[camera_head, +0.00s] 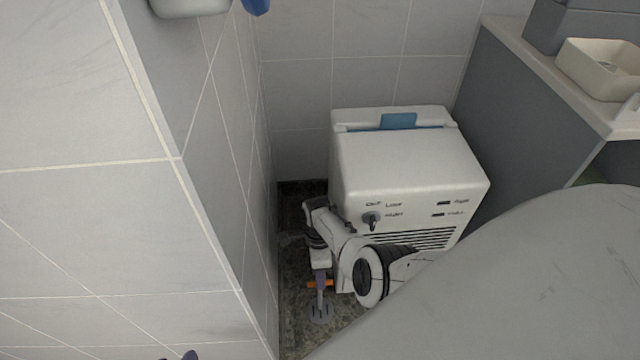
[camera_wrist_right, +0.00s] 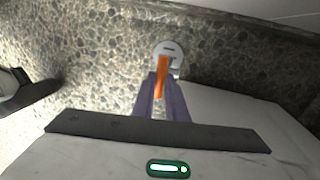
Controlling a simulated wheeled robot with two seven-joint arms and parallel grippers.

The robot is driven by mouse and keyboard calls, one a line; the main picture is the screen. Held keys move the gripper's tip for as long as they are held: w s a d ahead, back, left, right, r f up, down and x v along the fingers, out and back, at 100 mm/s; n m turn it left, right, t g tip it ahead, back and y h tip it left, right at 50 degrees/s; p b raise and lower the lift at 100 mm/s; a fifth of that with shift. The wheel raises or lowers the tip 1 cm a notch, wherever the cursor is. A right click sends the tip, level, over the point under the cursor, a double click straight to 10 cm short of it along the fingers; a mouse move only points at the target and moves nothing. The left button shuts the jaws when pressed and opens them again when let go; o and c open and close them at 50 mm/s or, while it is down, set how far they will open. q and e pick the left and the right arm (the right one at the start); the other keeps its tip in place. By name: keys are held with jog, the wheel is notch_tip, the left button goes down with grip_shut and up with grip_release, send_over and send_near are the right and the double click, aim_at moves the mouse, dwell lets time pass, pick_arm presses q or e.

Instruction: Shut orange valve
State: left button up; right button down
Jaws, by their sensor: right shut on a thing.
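The orange valve handle (camera_wrist_right: 161,72) stands over a round grey floor fitting (camera_wrist_right: 168,50) in the right wrist view. In the head view the handle (camera_head: 313,284) is a small orange bar low beside the white machine, above the grey fitting (camera_head: 320,311). My right gripper (camera_wrist_right: 161,88), with purple fingers, is shut on the handle, one finger on each side. In the head view it reaches down (camera_head: 320,278) in the gap left of the machine, partly covering the handle.
The white machine (camera_head: 410,165), with a dial and vents, stands close to the right of my right arm. A tiled wall corner (camera_head: 190,200) bounds the gap on the left. A grey counter (camera_head: 520,90) with a cream tray (camera_head: 585,68) is at the right.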

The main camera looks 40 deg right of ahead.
pick_arm(q)
jog(key=shift+f, duration=0.1)
dwell(0.4)
pick_arm(e)
jog(key=c, duration=1.8)
grip_release()
jog(key=shift+o, duration=0.2)
